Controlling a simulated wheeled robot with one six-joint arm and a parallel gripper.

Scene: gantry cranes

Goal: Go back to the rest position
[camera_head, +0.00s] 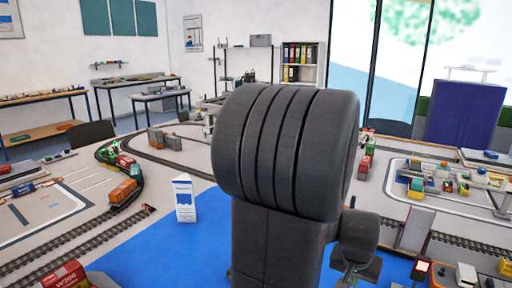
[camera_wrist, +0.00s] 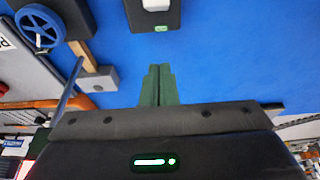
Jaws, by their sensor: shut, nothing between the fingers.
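My gripper (camera_wrist: 155,84) shows in the wrist view as two dark green fingers pressed together, with nothing between them. The fingers are over the blue mat (camera_wrist: 215,65), apart from the objects around them. In the head view my dark arm fills the middle and hides much of the table behind it. Only a small part of the arm's end shows at its lower right, and the fingertips cannot be made out there.
A white leaflet (camera_head: 185,199) stands on the mat left of my arm. Model trains (camera_head: 122,172) and tracks lie further left. A crane-yard model (camera_head: 440,182) is at right. The wrist view shows a blue wheel (camera_wrist: 40,27) and a dark block (camera_wrist: 152,18) near the fingers.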

